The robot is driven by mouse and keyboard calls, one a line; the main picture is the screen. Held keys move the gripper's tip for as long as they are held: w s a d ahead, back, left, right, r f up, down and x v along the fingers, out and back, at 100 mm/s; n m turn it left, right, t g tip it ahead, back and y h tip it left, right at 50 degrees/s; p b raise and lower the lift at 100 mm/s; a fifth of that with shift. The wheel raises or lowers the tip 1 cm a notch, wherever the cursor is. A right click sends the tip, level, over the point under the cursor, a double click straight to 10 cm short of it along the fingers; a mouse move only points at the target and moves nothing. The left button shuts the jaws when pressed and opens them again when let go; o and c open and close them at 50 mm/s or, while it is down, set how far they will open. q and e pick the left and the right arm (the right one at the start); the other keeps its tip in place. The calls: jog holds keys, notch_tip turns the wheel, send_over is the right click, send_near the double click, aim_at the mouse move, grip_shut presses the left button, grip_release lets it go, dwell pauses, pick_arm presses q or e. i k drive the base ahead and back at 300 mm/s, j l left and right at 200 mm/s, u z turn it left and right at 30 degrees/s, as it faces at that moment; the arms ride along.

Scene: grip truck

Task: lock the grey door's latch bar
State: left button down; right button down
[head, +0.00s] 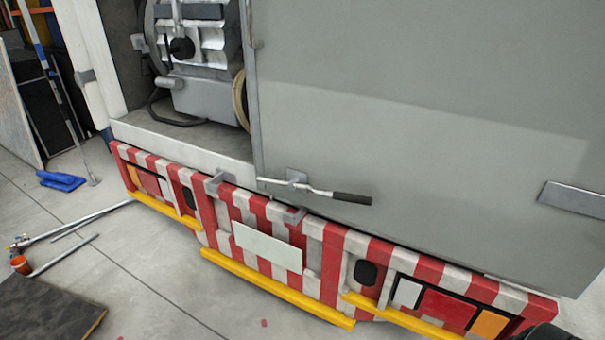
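The grey door (430,130) fills the right half of the head view and covers the right part of the truck's rear opening. Its latch bar (318,190) is a thin metal bar with a black handle grip at its right end. The bar lies near the door's lower left edge, sloping slightly down to the right, on a small bracket plate (296,175). I cannot tell whether the bar engages either one. Neither gripper can be made out.
The truck's red and white striped bumper (317,254) with yellow lower rails (275,289) juts out below the door. Left of the door, the open compartment holds grey machinery (205,95).

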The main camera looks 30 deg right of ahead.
aim_at(309, 189)
jog(key=z, duration=1.05)
